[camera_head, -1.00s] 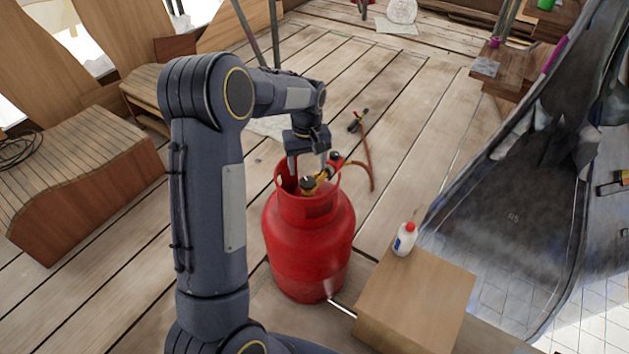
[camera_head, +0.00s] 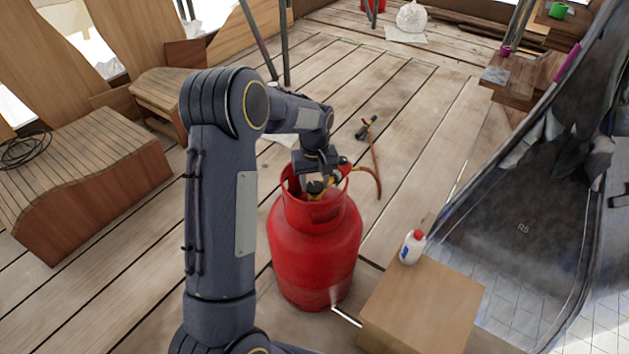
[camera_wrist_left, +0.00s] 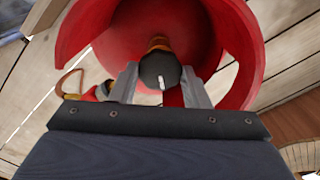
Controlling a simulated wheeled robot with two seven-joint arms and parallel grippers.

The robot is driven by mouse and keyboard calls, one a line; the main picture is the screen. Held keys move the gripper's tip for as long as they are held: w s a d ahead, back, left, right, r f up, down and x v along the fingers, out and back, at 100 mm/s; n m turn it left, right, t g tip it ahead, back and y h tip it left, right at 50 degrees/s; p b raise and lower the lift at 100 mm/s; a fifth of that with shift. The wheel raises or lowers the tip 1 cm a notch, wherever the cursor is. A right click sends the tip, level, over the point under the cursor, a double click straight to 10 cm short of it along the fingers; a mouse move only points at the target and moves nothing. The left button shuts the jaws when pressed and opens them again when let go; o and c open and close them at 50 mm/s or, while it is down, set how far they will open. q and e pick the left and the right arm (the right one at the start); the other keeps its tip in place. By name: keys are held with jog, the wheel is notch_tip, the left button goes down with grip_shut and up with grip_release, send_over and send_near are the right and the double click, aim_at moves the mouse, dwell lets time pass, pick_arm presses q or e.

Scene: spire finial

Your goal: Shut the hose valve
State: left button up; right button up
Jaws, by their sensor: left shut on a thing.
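A red gas cylinder (camera_head: 315,245) stands upright on the plank floor, its open collar around the valve. The dark round valve knob (camera_head: 316,187) with brass below it sits inside the collar; it also shows in the left wrist view (camera_wrist_left: 160,70), with a white mark on its top. My left gripper (camera_wrist_left: 162,84) reaches down into the collar and is shut on the knob, one finger on each side. A red regulator (camera_wrist_left: 100,91) with an orange hose (camera_head: 377,182) leads off to the right in the head view. My right gripper is not in view.
A wooden box (camera_head: 423,308) with a white red-capped bottle (camera_head: 412,247) stands right of the cylinder. A torch (camera_head: 367,127) lies on the planks behind. A slatted bench (camera_head: 85,190) is at left, a dark curved sheet (camera_head: 515,215) at right.

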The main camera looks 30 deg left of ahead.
pick_arm(q)
jog(key=shift+m, duration=0.3)
jog(key=shift+c, duration=0.2)
jog(key=shift+r+m+p, duration=0.1)
jog(key=shift+m+p, duration=0.7)
jog(key=m+p, duration=0.1)
jog(key=m, duration=0.2)
jog(key=shift+m+p, duration=0.3)
jog(key=shift+p, duration=0.05)
jog(key=m+p, duration=0.1)
jog(key=m, duration=0.2)
jog(key=shift+m, duration=0.3)
jog(key=shift+m+p, duration=0.6)
jog(key=shift+m, duration=0.9)
jog(key=o, duration=1)
